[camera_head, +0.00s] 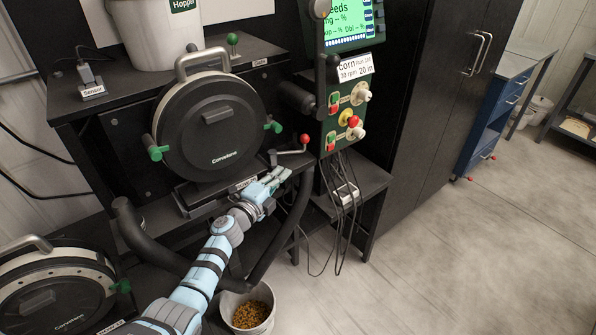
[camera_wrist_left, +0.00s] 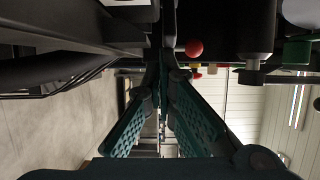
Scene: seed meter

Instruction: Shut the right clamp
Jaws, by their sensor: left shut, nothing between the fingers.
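The seed meter (camera_head: 212,137) has a round black cover with a grey handle on top. The right clamp (camera_head: 273,125) is a green knob on the cover's right edge, sticking outward. A green left clamp (camera_head: 156,150) sits on the opposite edge. My left gripper (camera_head: 273,180) is below and apart from the right clamp, near the stand's front edge. Its fingers are shut and empty, and their tips (camera_wrist_left: 166,62) meet in the left wrist view. A green piece (camera_wrist_left: 297,51) at that view's right may be the clamp; I cannot tell. My right gripper is not in view.
A red-balled lever (camera_head: 304,139) is just above right of my left gripper; a red ball (camera_wrist_left: 194,48) shows close to the fingertips. A black hose (camera_head: 290,225) loops around my forearm. A control panel (camera_head: 345,115) stands right. A seed bucket (camera_head: 229,303) is on the floor.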

